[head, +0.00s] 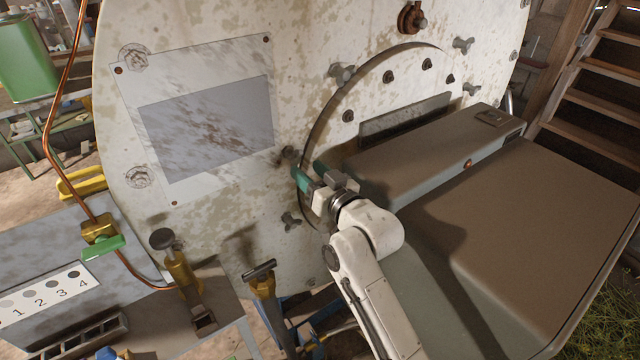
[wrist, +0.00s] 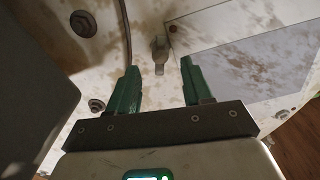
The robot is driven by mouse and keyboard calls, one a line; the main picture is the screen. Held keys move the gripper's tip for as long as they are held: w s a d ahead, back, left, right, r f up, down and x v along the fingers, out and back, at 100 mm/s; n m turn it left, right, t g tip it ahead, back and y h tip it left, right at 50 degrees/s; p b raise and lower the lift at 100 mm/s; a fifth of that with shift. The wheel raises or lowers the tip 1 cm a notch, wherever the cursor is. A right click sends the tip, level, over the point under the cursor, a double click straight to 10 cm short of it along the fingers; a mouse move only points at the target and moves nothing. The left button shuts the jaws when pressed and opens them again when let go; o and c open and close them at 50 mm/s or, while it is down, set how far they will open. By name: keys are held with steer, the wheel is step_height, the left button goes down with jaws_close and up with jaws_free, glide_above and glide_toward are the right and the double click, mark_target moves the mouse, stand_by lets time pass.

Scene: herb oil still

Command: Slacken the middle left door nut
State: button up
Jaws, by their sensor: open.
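The round door (head: 335,130) is set in the front of the big pale, stained still drum (head: 300,30). My gripper (head: 309,172) has teal fingers and points at the drum face just by this nut. In the wrist view my gripper (wrist: 159,68) is open and empty. The nut looks slightly beyond the tips; I cannot tell the exact gap.
A stained plate (head: 210,120) is on the drum's left.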

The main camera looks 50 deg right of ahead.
steer(key=shift+v, duration=2.1)
steer(key=s+a+f+n+g+y, duration=0.1)
steer(key=s+a+f+g+y, duration=0.1)
steer(key=s+a+f+g, duration=0.45)
steer(key=s+a+f+n+g+y, duration=0.1)
steer(key=a+f+n+y, duration=0.15)
steer(key=f, duration=0.65)
steer(key=s+a+f+g, duration=0.1)
steer(key=s+f+g, duration=0.1)
steer(key=s, duration=0.4)
steer(key=s+a+f+g, duration=0.2)
steer(key=s+f+g, duration=0.1)
steer(key=s+g, duration=0.1)
steer(key=s+a+f+n+g, duration=0.1)
steer(key=s+a+f+g, duration=0.1)
steer(key=s, duration=0.5)
steer(key=shift+s+a+f+g, duration=0.25)
steer(key=shift+s+g, duration=0.1)
steer(key=shift+g, duration=0.1)
